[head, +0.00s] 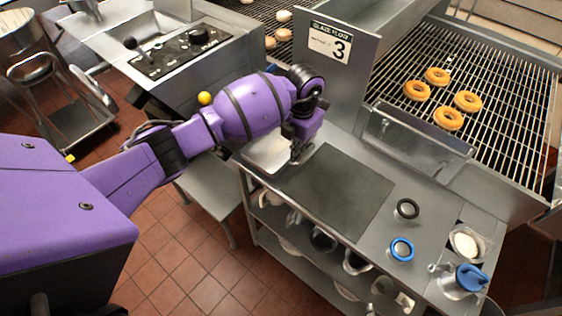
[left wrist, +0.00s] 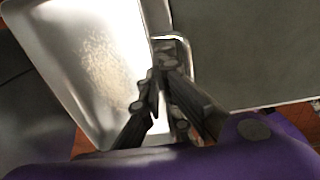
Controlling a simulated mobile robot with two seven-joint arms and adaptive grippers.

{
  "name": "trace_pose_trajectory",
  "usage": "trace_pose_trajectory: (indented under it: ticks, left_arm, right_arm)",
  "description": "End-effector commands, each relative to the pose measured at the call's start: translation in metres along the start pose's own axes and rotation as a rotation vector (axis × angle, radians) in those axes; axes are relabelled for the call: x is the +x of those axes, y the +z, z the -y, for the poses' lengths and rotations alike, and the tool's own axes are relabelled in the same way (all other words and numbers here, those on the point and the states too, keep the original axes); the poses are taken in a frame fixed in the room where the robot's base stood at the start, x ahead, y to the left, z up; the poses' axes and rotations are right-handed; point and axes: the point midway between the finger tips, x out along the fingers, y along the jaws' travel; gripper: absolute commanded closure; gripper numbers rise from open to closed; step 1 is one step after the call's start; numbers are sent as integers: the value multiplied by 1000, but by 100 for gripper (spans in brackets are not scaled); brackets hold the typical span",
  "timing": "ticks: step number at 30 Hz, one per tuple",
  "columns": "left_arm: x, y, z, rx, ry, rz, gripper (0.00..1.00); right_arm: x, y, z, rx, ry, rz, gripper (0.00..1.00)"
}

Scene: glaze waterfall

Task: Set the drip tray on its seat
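The drip tray (head: 262,155) is a shallow pale metal pan at the left end of the steel counter, left of a dark flat panel (head: 340,190). It fills the left of the left wrist view (left wrist: 95,70); some of its edge is hidden behind my gripper. My left gripper (head: 297,150) points down at the tray's right edge. In the left wrist view its black fingers (left wrist: 162,75) nearly meet, closed about the metal handle at that edge. I cannot tell whether the tray rests fully on the counter. No seat is clearly identifiable. My right gripper is not in view.
Donuts (head: 448,118) lie on a wire rack at the back right. A black ring (head: 408,208), a blue ring (head: 402,249) and a blue-lidded jug (head: 469,279) occupy the counter's right end. The dark panel is clear.

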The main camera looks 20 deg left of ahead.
Motion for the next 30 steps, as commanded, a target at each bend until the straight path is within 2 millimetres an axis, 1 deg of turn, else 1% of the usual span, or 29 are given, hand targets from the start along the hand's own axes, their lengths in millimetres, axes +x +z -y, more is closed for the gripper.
trace_pose_trajectory:
  ticks: [13,19,30]
  left_arm:
    - [2,1,-29,1,2,3,100]
    - [9,2,-28,0,1,5,100]
    - [11,2,-27,0,1,4,100]
  right_arm:
    - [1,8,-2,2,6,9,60]
    - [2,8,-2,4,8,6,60]
    - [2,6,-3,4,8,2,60]
